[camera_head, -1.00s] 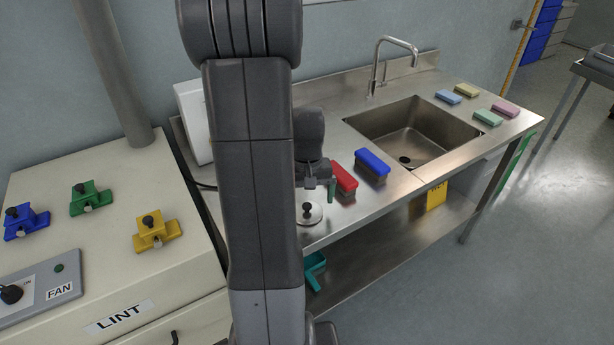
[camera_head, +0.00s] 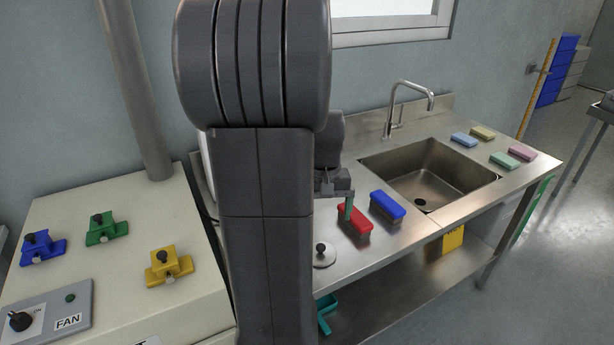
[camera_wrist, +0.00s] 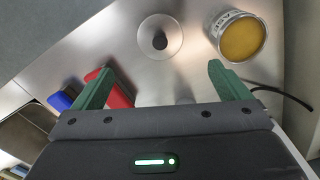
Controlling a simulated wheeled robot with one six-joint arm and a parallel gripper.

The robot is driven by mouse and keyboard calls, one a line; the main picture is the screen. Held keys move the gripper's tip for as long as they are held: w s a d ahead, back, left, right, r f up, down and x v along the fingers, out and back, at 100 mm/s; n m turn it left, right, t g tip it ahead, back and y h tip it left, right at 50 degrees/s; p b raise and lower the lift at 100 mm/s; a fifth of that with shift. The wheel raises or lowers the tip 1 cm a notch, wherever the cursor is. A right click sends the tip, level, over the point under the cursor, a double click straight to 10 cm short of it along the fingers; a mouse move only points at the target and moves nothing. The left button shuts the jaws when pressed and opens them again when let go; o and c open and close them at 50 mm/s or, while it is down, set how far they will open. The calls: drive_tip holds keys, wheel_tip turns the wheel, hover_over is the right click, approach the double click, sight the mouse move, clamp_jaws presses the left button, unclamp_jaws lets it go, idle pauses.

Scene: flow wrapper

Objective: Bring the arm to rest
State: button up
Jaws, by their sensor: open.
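My gripper (camera_wrist: 161,68) is open and empty, with its two green fingers spread apart in the wrist view. In the head view one green finger (camera_head: 349,206) shows in front of the left end of the red brush (camera_head: 355,220); whether they touch cannot be told there. In the wrist view the red brush (camera_wrist: 121,97) lies partly behind the left finger. My dark arm fills the middle left of the head view and hides part of the counter and of the gripper.
A round lid with a black knob (camera_head: 322,256) and a blue brush (camera_head: 387,207) are on the steel counter (camera_head: 395,243). A tin with yellow contents (camera_wrist: 238,36) and a black cable (camera_wrist: 283,94) are near the right finger. A sink (camera_head: 428,180) and several sponges lie right.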

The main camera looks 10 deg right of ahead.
wheel_tip(320, 180, down, 12)
drive_tip(key=shift+r, duration=0.1)
drive_tip(key=shift+w+r, duration=0.1)
drive_tip(key=shift+r, duration=1.25)
